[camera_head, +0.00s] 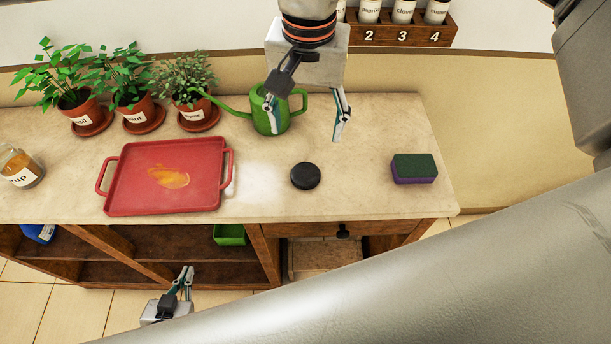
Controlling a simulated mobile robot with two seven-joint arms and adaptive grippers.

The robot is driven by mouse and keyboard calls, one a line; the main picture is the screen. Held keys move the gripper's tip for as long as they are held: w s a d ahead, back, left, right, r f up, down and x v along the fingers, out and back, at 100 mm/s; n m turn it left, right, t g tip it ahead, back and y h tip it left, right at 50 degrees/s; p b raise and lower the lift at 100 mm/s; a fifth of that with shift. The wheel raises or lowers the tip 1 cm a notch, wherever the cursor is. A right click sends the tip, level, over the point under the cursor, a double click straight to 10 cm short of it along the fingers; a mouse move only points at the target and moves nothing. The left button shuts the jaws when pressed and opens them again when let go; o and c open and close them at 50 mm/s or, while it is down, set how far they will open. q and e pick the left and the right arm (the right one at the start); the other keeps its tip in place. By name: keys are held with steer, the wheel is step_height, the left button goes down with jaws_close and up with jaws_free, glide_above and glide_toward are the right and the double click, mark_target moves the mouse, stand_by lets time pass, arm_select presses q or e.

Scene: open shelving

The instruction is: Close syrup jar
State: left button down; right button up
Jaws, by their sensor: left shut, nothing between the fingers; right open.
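The syrup jar (22,170), glass with amber contents and a white label ending in "rup", stands on the counter at the far left, partly cut off by the picture edge. A round black lid (305,176) lies flat on the counter right of the middle. My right gripper (305,120) is open and empty, pointing down behind the lid and above the counter, with its fingers spread near the watering can. My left gripper (186,272) is shut and empty, low in front of the counter by the open shelves.
A red tray (112,165) with an amber smear lies between jar and lid. A green watering can (266,118) and potted herbs (135,110) stand behind. A green and purple sponge (414,169) lies at right. A spice rack (400,33) stands at the back. My arm covers the lower right.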

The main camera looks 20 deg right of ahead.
step_height(320, 180, down, 3)
steer(key=b, duration=0.5)
glide_above(306, 177)
step_height(306, 177, down, 4)
steer(key=shift+f, duration=0.25)
steer(key=shift+s+f, duration=0.1)
arm_select(q)
steer(key=f, duration=0.2)
steer(key=d+f, duration=0.1)
steer(key=f, duration=0.1)
steer(key=shift+s+d+f, duration=0.1)
steer(key=shift+s+f, duration=0.05)
steer(key=shift+f, duration=0.15)
steer(key=shift+s+f, duration=0.2)
steer(key=shift+f, duration=0.05)
arm_select(e)
steer(key=shift+f, duration=1.2)
